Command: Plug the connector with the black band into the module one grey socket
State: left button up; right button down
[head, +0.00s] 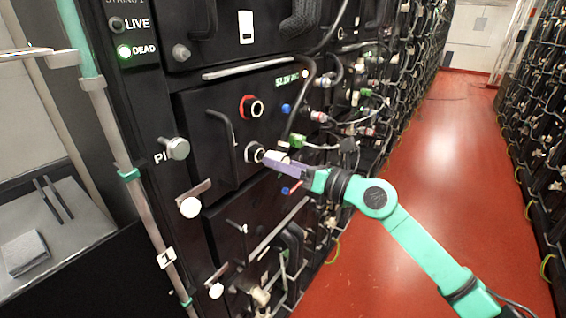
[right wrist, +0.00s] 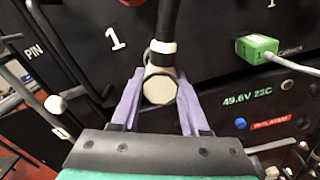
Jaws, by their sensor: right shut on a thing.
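My right gripper (head: 268,159) has its purple fingers closed on a pale connector (right wrist: 160,86) in front of the module panel. In the right wrist view the connector's round end shows between the fingers (right wrist: 157,100), and a dark cable runs up from it. In the head view the grey socket (head: 254,151) is right at the fingertips, below the red-ringed socket (head: 252,107). The connector's tip is at or just in front of the grey socket; I cannot tell whether it is inside. My left gripper is not in view.
A black handle (head: 224,148) stands out left of the sockets. A silver pin knob (head: 177,148) and a white ball knob (head: 190,207) stick out farther left. A green connector (right wrist: 263,46) and cables crowd the right. The red aisle floor (head: 430,160) is clear.

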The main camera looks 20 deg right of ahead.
jog(key=shift+p+x, duration=0.5)
jog(key=shift+x, duration=0.65)
jog(key=shift+r, duration=0.1)
jog(key=shift+c, duration=1.7)
grip_release()
jog(key=shift+w+a, duration=0.1)
jog(key=shift+a, duration=0.05)
